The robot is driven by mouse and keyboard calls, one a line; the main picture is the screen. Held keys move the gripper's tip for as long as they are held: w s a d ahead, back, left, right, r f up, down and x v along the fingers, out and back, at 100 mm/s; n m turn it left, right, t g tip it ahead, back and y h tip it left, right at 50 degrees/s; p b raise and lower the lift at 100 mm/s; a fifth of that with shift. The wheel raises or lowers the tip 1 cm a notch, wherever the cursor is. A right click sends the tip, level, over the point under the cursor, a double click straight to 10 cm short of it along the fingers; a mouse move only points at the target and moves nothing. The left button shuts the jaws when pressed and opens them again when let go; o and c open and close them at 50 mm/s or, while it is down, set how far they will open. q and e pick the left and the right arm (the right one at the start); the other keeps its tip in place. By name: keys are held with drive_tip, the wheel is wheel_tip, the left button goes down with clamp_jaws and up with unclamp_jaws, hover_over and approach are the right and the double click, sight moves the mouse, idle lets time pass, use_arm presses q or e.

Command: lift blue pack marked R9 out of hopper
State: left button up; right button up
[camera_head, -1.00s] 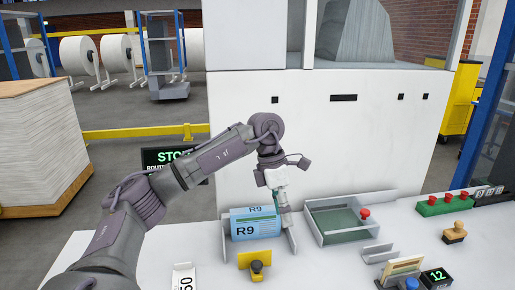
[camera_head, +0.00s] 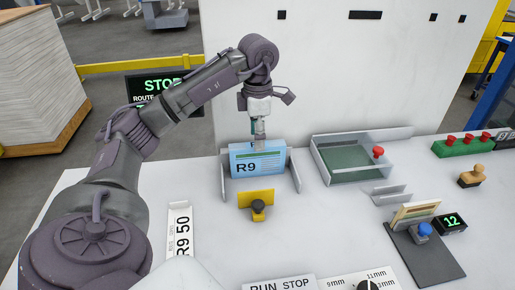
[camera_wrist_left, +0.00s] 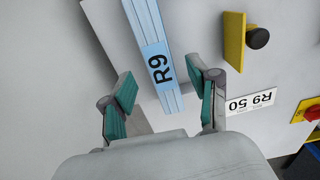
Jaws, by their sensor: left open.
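The blue pack marked R9 (camera_head: 247,165) stands on edge in the hopper, whose thin grey side wall (camera_head: 296,172) shows at its right. My left gripper (camera_head: 258,147) points down over the pack's top edge, near its middle. In the left wrist view the pack (camera_wrist_left: 160,70) runs between the two open teal-padded fingers of my left gripper (camera_wrist_left: 162,80). Gaps show between the pack and both fingers, so it is not clamped. My right gripper is not in view.
A yellow plate with a black knob (camera_head: 257,206) stands just in front of the hopper. A grey tray with a green floor (camera_head: 350,182) sits to the right. An R9 50 label strip (camera_head: 180,228) lies front left. A white machine wall (camera_head: 330,75) rises behind.

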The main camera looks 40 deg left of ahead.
sight(257, 159)
use_arm(q)
wheel_tip(257, 159, down, 2)
drive_tip(key=shift+f, duration=0.9)
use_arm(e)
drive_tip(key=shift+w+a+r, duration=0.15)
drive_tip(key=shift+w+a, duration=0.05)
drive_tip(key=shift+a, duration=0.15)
use_arm(q)
drive_tip(key=c, duration=0.3)
clamp_jaws()
drive_tip(key=shift+r, duration=0.1)
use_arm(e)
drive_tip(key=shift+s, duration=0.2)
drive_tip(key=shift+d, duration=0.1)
